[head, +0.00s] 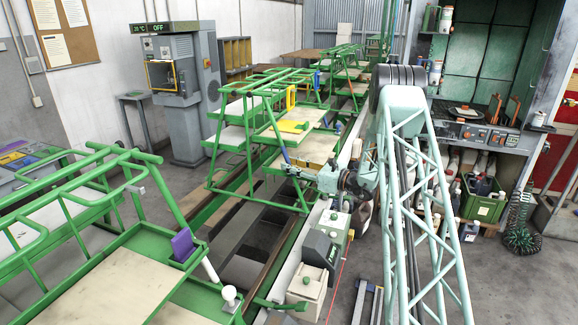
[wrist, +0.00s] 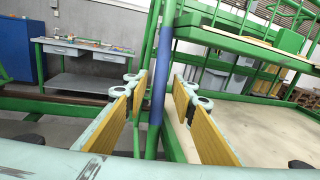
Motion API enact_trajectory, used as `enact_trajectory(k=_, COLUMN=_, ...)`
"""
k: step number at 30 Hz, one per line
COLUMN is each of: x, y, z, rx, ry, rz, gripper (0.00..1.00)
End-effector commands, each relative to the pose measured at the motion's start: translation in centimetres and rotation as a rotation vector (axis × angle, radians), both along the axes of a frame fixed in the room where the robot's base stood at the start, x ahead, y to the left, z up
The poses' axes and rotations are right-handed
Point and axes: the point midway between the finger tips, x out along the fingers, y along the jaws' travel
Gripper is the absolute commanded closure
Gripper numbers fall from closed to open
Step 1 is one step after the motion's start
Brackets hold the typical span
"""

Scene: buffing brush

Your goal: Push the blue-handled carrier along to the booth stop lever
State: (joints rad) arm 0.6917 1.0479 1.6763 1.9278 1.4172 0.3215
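The blue-handled carrier (head: 212,163) is a green tube frame with pale shelves, standing on the rail line in the middle of the head view. Its upright blue handle (head: 286,152) is at its near right corner. My gripper (head: 303,173) is beside this handle. In the wrist view the blue handle (wrist: 162,65) stands between my two yellow-padded fingers (wrist: 160,85), with a gap showing on each side. The fingers are apart and not closed on it. I cannot make out for sure which part is the booth stop lever.
Another green carrier (head: 107,285) with a purple block (head: 183,246) stands at the near left. A further carrier (head: 345,75) stands beyond on the line. A control box (head: 320,249) sits beside the rail. The green-lined booth (head: 490,60) is at the right.

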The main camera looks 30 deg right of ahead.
Motion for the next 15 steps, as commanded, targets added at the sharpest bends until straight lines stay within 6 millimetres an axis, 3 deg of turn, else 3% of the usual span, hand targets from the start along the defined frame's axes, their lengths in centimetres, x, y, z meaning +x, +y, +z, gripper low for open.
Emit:
enact_trajectory(k=13, x=0.52, y=0.31, z=-0.02, rx=0.0, ry=0.0, rz=0.0, gripper=0.76)
enact_trajectory(k=15, x=0.52, y=0.31, z=-0.02, rx=0.0, ry=0.0, rz=0.0, gripper=0.81)
